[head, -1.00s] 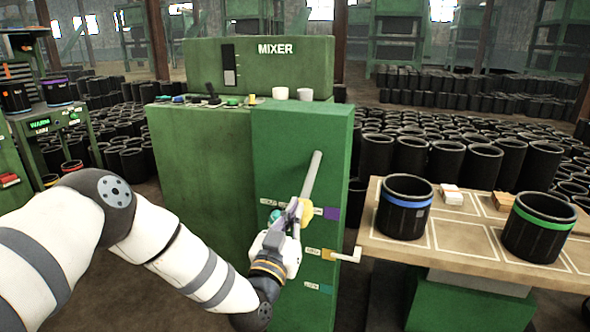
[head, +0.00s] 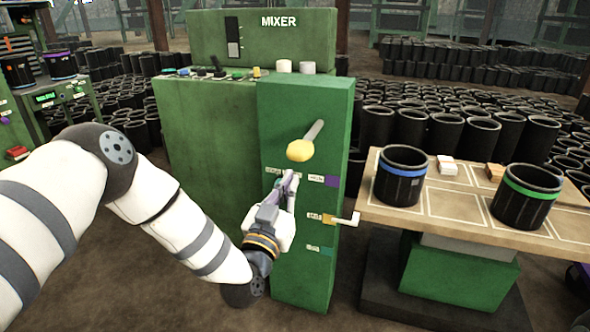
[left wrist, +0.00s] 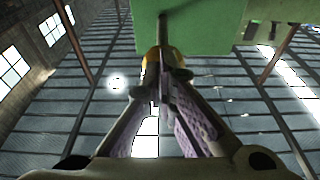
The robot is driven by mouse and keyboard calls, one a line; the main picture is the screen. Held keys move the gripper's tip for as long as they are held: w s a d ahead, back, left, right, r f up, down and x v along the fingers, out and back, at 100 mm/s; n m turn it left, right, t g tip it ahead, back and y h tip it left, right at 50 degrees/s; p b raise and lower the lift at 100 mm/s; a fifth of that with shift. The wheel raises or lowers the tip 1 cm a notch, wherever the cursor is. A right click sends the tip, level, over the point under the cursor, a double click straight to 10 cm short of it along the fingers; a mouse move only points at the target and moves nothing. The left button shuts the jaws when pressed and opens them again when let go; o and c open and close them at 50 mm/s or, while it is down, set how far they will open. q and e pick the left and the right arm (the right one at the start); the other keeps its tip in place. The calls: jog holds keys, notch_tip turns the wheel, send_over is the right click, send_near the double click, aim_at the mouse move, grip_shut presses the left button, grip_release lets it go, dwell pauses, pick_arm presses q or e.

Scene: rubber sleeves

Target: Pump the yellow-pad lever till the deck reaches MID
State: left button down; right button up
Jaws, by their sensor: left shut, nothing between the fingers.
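The lever's grey bar (head: 315,130) sticks out of the green mixer's front and ends in a round yellow pad (head: 300,151). My left gripper (head: 291,174) is shut and empty, its tips just below the pad in the head view. In the left wrist view the shut fingers (left wrist: 163,75) point toward the green panel, partly hiding the yellow pad (left wrist: 150,70); contact cannot be told. The wooden deck (head: 440,215) stands at right. Its white pointer (head: 350,218) is level with the yellow tag (head: 328,219), between purple and teal tags; the lettering is too small to read.
Two black rubber sleeves, one blue-banded (head: 402,175) and one green-banded (head: 526,195), stand on the deck with small blocks (head: 448,167) behind. The green mixer (head: 215,150) fills the middle. Many black sleeves stand behind. Floor before the mixer is clear.

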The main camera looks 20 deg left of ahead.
pick_arm(q)
jog(key=v, duration=0.5)
jog(key=shift+a+f, duration=0.1)
jog(key=shift+f, duration=0.3)
pick_arm(e)
jog(key=shift+w+a+r, duration=0.1)
jog(key=shift+w+r, duration=0.05)
jog(key=shift+w, duration=0.25)
pick_arm(q)
jog(key=s+d+f+m+g+h+p, duration=0.1)
jog(key=s+d+f+g+h+p, duration=0.15)
jog(key=s+f+g, duration=1.3)
jog(key=s+a+f+g+y, duration=0.1)
jog(key=s+a+g, duration=0.1)
jog(key=s, duration=0.9)
jog(key=s+a+f+n+g+y+p, duration=0.1)
jog(key=s+a+f+g, duration=0.1)
jog(key=s, duration=0.9)
jog(key=s+a+f+g+y+p, duration=0.1)
jog(key=s+a+g, duration=0.2)
jog(key=s, duration=0.8)
jog(key=shift+f+n+g, duration=0.25)
jog(key=shift+n+g, duration=0.1)
jog(key=shift+n, duration=0.05)
pick_arm(e)
jog(key=w+r+t, duration=0.2)
jog(key=w+r, duration=0.3)
jog(key=shift+r, duration=0.2)
